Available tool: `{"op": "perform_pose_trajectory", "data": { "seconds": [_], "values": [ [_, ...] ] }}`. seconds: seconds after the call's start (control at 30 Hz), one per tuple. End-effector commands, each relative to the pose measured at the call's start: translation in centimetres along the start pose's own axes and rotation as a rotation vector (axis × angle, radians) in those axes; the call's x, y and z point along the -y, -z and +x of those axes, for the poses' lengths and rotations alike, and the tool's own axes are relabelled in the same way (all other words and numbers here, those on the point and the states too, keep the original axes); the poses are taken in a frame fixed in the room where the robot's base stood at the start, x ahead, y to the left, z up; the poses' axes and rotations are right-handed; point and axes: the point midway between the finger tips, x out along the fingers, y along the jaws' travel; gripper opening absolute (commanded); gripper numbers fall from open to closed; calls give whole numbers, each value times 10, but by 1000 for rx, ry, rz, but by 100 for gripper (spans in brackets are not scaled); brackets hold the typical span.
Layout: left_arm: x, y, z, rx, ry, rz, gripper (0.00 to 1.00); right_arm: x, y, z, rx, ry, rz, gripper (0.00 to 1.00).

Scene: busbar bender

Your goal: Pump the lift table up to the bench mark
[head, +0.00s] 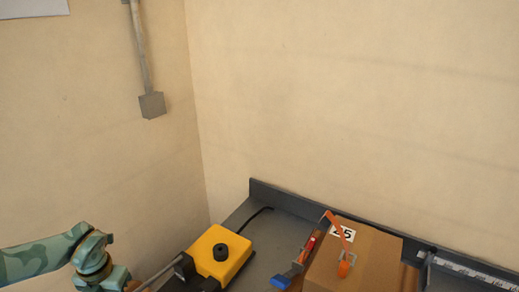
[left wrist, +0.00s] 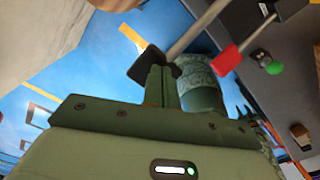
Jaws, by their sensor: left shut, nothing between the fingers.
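My left gripper (left wrist: 155,68) shows in the left wrist view, its dark fingers together with nothing seen between them. A grey rod (left wrist: 195,28) runs from the upper right down to beside the fingertips; I cannot tell whether they touch. A second thin rod carries a red block (left wrist: 227,60). A green ball knob (left wrist: 274,68) is to its right. In the head view my left arm comes in at the lower left, and its gripper is cut off or hidden at the bottom edge. I cannot make out the lift table or the bench mark in either view. My right gripper is out of view.
The grey bench (head: 275,240) holds a yellow box with a black knob (head: 220,252), a cardboard box (head: 372,262), an orange tool (head: 343,262) and a blue-ended piece (head: 281,281). Walls stand behind it. The left wrist view shows a blue surface (left wrist: 95,60) with yellow marking.

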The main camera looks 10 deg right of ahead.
Motion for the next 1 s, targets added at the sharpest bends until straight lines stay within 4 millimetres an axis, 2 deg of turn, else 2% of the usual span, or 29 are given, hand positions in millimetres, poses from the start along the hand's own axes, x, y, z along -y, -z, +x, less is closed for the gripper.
{"op": "perform_pose_trajectory", "data": {
  "seconds": [1.0],
  "values": [
    [0, 0, 63, -2, 1, -1, 0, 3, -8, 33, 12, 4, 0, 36]
  ]
}}
